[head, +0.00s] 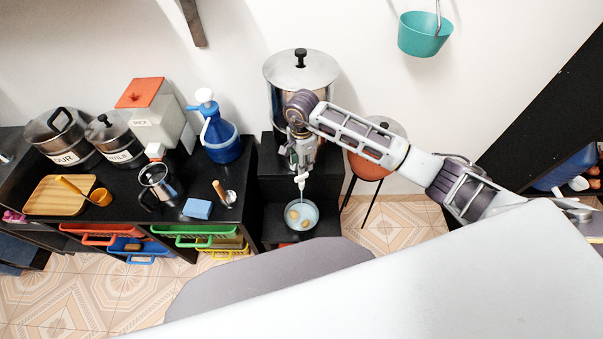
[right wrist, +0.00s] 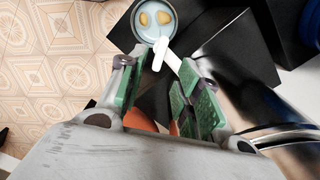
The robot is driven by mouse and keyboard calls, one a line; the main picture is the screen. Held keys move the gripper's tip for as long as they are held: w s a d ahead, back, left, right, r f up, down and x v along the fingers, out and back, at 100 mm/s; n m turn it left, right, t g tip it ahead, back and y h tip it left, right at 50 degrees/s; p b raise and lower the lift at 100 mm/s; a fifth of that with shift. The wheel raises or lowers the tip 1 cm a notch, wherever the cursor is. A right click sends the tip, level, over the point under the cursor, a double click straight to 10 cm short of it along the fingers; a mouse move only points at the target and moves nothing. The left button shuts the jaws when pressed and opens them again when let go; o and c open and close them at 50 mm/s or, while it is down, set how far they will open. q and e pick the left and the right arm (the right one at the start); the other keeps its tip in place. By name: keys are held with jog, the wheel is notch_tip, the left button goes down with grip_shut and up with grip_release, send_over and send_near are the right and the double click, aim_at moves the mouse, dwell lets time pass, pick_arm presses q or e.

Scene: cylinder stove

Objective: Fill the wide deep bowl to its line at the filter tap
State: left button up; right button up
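The bowl (head: 302,229) is round with a pale rim and stands on the low black step under the filter's tap. Two yellow pieces lie in its pale blue inside, and it also shows at the top of the right wrist view (right wrist: 137,32). I cannot make out a fill line or the water level. The steel filter (head: 318,77) stands above and behind, with a white tap (head: 300,180) over the bowl. My right gripper (head: 301,160) is at the tap, fingers apart with a gap between them; the white tap (right wrist: 172,60) shows just beyond the fingertips. My left gripper is out of view.
Left, a black counter (head: 120,215) holds lidded pots, a rice container (head: 155,110), a blue pump jug (head: 220,135), a steel jug (head: 158,187) and a blue sponge (head: 197,209). A teal bucket (head: 422,36) hangs on the wall.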

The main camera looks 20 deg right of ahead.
aim_at(302, 178)
jog(key=shift+f+p, duration=0.45)
jog(key=shift+f, duration=3.3)
grip_shut()
